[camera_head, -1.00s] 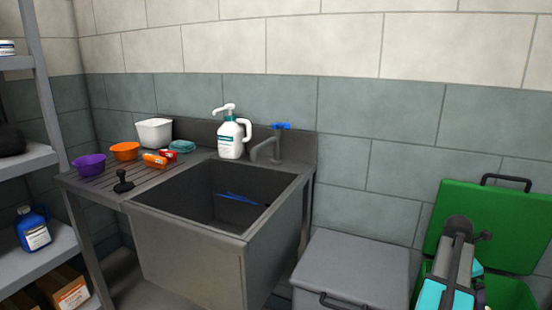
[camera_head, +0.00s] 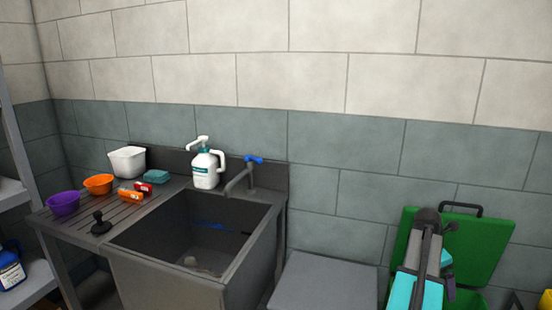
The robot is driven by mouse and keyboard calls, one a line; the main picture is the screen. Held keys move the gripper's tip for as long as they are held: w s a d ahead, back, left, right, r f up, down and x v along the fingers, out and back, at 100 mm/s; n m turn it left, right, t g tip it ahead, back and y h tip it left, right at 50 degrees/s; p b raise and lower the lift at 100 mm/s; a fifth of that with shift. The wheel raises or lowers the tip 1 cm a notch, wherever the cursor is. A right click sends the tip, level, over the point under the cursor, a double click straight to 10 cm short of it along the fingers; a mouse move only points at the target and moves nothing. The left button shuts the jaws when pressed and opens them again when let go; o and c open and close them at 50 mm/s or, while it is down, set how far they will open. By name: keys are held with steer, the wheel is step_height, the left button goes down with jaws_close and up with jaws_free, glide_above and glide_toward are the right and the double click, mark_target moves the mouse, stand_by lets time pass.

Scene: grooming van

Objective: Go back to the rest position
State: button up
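My arm (camera_head: 422,262) shows at the lower right, grey with cyan panels, in front of a green bin with its lid open. My gripper's fingers cannot be made out, so whether it is open or shut is hidden. The arm stands apart from the sink and its drainboard.
A deep grey sink (camera_head: 165,275) with a blue-handled tap (camera_head: 253,160) stands left of centre. A white pump bottle (camera_head: 206,168), bowls and small items sit around it. A grey lidded box (camera_head: 325,285) lies between sink and green bin (camera_head: 485,245). Shelves (camera_head: 12,195) stand far left.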

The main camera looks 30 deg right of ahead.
steer(key=shift+r+p, duration=1.65)
steer(key=shift+r, duration=0.45)
steer(key=shift+r, duration=0.15)
steer(key=shift+r+p, duration=0.35)
steer(key=shift+p, duration=0.15)
steer(key=shift+f, duration=0.1)
